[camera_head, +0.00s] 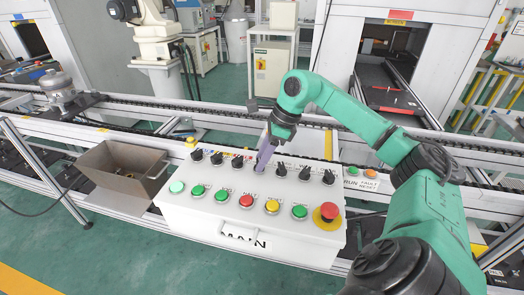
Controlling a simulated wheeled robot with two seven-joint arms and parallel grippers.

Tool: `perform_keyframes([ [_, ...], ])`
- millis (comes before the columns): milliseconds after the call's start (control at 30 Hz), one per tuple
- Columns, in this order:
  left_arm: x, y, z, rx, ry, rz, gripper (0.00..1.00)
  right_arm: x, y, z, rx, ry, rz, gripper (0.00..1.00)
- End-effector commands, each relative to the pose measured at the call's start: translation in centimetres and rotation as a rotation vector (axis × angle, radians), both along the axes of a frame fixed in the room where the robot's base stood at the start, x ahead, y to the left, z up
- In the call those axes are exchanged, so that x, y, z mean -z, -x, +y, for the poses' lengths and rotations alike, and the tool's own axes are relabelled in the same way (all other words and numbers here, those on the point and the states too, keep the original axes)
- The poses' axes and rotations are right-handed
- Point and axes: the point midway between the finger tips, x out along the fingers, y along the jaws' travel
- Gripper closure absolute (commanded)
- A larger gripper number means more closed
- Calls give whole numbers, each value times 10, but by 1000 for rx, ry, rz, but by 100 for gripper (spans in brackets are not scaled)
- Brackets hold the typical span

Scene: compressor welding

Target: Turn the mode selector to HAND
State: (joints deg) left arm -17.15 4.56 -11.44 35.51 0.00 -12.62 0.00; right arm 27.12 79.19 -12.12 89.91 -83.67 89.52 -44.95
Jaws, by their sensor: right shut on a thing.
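A white control box (180,205) marked MAIN stands in front of me. Its sloped top has a row of black selector knobs, such as one (216,158) left of my gripper and one (281,169) right of it. My right gripper (262,163) reaches down from the green arm and is shut at the middle of this row, on a selector knob that its purple-grey fingers hide. The labels are too small to read, so I cannot tell the mode selector's position. My left gripper is not in view.
A row of coloured push buttons (246,202) lies in front of the knobs, with a red emergency stop (328,212) at right. A brown metal bin (125,165) stands left of the box. A conveyor (220,115) runs behind.

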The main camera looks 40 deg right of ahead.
Motion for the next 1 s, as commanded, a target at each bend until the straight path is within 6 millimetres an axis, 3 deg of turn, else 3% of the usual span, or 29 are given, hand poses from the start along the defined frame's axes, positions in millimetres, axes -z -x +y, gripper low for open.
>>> perform_keyframes([
  [233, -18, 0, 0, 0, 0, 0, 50, -4, -2, -1, -111, -1, -4, 100],
  [800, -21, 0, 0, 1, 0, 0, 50, -1, -2, -1, -155, 1, -6, 100],
  [833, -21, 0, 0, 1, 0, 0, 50, -1, -2, -1, -155, 1, -6, 51],
  [900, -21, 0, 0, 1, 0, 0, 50, -1, -2, -1, -154, 1, -5, 25],
  [1000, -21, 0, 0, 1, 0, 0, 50, -1, -2, -1, -154, 0, -4, 25],
])
